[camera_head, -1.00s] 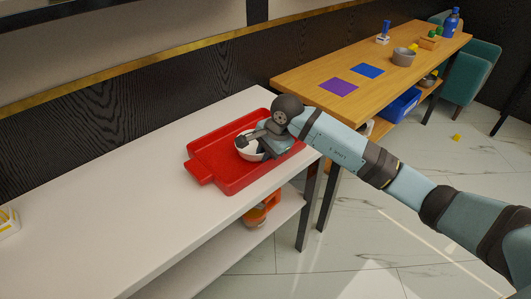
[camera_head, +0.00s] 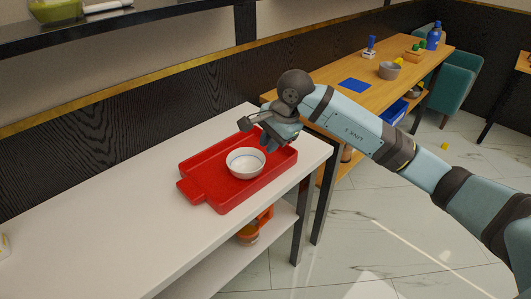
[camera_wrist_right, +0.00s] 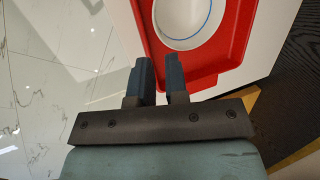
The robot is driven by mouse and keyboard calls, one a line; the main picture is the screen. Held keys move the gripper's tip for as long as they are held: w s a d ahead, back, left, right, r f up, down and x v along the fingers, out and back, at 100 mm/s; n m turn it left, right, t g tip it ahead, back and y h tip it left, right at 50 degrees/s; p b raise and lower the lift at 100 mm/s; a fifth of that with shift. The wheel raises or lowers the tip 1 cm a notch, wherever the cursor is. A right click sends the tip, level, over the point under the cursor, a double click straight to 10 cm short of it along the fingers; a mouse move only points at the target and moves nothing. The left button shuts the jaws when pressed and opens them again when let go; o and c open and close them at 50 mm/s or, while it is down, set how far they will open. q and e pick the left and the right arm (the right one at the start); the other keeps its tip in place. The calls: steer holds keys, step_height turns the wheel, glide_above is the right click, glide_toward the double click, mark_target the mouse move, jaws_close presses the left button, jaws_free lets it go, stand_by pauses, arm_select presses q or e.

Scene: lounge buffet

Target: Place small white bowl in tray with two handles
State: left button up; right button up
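The small white bowl (camera_head: 245,162) sits upright inside the red tray with two handles (camera_head: 222,201), which lies on the white table. The bowl stands near the middle of the tray and looks empty. My right gripper (camera_head: 256,131) is above the far right part of the tray, behind the bowl and apart from it. In the right wrist view its two fingers (camera_wrist_right: 158,75) are parted with nothing between them. The bowl (camera_wrist_right: 183,18) and tray (camera_wrist_right: 205,76) show beyond the fingertips there. The tray's far right end is partly hidden by my gripper. My left gripper is not in view.
A wooden table (camera_head: 325,105) behind holds a blue mat (camera_head: 355,86), a grey bowl (camera_head: 389,71) and bottles. A dark shelf (camera_head: 100,22) overhangs at upper left. An orange item (camera_head: 250,230) is on the lower shelf.

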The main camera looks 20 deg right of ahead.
steer(key=s+a+f+m+t+y, duration=0.1)
steer(key=s+a+m+t+y, duration=0.1)
steer(key=s+a+m+y, duration=0.6)
steer(key=s+a+m+t+y, duration=0.2)
steer(key=s+a+m+y, duration=0.3)
steer(key=a+m+y, duration=0.45)
steer(key=s+d+f+m+t+h, duration=0.1)
steer(key=d+f+m+t+h, duration=0.35)
steer(key=m, duration=0.75)
steer(key=d+f+m+t+h, duration=0.25)
steer(key=m+t+h, duration=0.4)
steer(key=m, duration=0.55)
steer(key=s+d+f+m+g+h, duration=0.2)
steer(key=s+f+m+g+h, duration=0.3)
steer(key=s+f+m, duration=0.7)
step_height(320, 180, down, 4)
steer(key=shift+r+m+g, duration=0.1)
steer(key=shift+m+g, duration=0.6)
steer(key=shift+m, duration=0.15)
